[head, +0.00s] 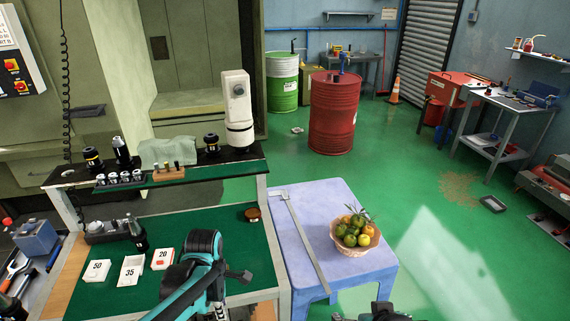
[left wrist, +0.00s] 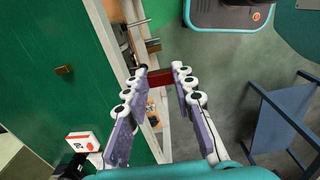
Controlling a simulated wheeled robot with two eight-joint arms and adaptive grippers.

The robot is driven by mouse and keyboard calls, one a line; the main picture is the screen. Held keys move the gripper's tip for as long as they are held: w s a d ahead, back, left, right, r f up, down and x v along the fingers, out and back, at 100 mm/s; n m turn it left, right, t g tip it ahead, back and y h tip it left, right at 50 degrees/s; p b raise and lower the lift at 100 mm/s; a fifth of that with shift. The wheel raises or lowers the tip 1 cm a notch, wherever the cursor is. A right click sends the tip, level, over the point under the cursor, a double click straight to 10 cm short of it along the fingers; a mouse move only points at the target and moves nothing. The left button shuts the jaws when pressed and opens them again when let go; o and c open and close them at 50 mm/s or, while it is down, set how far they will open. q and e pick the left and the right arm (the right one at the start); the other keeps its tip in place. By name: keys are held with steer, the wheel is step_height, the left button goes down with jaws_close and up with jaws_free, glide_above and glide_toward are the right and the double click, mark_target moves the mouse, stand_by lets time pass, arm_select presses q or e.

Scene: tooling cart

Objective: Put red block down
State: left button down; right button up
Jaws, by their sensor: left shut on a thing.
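The red block (left wrist: 161,78) is held between the two fingertips of my left gripper (left wrist: 161,71) in the left wrist view. It appears as a dark red bar spanning the gap, above the cart's edge strip and the grey floor. In the head view my left arm reaches over the front of the green cart top, and the block is hidden there. White trays marked 50 (head: 96,271), 35 (head: 131,270) and 20 (head: 162,259) stand on the cart, left of my arm. The 20 tray shows a red patch inside.
A raised shelf (head: 215,173) with tool holders runs behind. A lilac table (head: 318,205) with a fruit basket (head: 355,236) and a metal square (head: 302,240) adjoins on the right.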

arm_select(q)
steer(key=shift+f+m, duration=0.2)
steer(key=shift+m, duration=0.1)
steer(key=shift+w+f+m+b, duration=0.35)
steer(key=shift+w+f+m, duration=0.4)
steer(key=shift+m, duration=0.05)
steer(key=w+f+m+b, duration=0.3)
steer(key=f+m+b, duration=0.2)
steer(key=f+m, duration=0.6)
steer(key=shift+a+m+b, duration=0.4)
steer(key=shift+a+m, duration=0.05)
steer(key=shift+m, duration=3.15)
arm_select(e)
step_height(320, 180, down, 7)
steer(key=shift+w, duration=0.35)
steer(key=shift+r, duration=0.1)
